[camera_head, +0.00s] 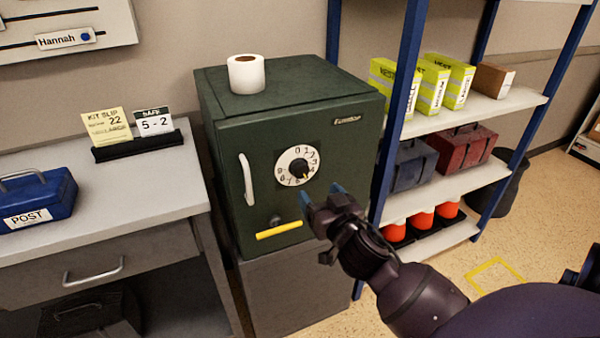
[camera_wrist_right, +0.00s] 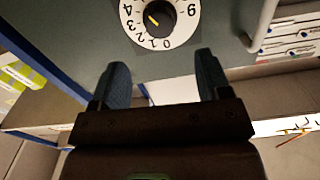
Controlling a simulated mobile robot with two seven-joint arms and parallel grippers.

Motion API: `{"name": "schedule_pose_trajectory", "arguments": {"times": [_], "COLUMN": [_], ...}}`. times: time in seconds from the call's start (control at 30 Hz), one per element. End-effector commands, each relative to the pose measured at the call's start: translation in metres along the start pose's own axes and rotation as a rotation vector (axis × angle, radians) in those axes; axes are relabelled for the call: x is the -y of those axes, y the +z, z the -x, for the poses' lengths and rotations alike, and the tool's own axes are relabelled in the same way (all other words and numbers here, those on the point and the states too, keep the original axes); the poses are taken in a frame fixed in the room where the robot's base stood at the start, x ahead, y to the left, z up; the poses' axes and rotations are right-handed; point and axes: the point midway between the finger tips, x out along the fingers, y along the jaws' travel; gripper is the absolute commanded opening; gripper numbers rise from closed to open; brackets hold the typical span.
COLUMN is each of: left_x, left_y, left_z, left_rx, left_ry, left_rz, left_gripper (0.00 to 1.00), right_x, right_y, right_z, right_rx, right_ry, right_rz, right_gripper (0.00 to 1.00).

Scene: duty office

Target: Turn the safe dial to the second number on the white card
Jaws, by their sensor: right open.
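The white card (camera_head: 154,122) reads "SAFE 5 - 2" and stands in a black holder on the desk. The safe (camera_head: 225,135) is dark green, with its door closed. Its dial (camera_head: 285,172) is a white numbered disc with a black knob and yellow pointer mark. The dial also shows upside down in the right wrist view (camera_wrist_right: 182,36); the mark lies on the side of the 3 and 4, the exact number unclear. My right gripper (camera_head: 320,197) is open and empty, below and right of the dial, apart from it; its fingers also show in the wrist view (camera_wrist_right: 160,70). My left gripper is out of view.
A white door handle (camera_head: 246,180) is left of the dial; a yellow-handled lever (camera_head: 279,230) is below it. A paper roll (camera_head: 246,75) stands on the safe. A yellow kit slip (camera_head: 107,126) reads 22. The blue-post shelf (camera_head: 450,185) stands close on the right.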

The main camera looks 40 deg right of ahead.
Motion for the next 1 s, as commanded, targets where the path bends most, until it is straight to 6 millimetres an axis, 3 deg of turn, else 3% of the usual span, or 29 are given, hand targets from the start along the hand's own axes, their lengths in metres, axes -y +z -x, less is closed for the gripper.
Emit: {"name": "schedule_pose_trajectory", "arguments": {"times": [0.5, 0.7, 1.0], "left_x": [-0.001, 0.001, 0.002], "left_y": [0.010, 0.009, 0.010], "left_z": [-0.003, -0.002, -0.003], "left_rx": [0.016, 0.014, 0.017], "left_ry": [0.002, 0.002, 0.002], "left_rz": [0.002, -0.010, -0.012], "left_gripper": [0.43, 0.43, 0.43], "right_x": [0.000, 0.000, 0.000], "right_y": [0.002, 0.001, 0.001], "right_z": [-0.078, -0.092, -0.095], "right_rx": [0.001, 0.001, 0.001], "right_ry": [-0.002, -0.001, 0.000], "right_rz": [0.005, 0.003, 0.002], "right_gripper": [0.70, 0.70, 0.70]}}
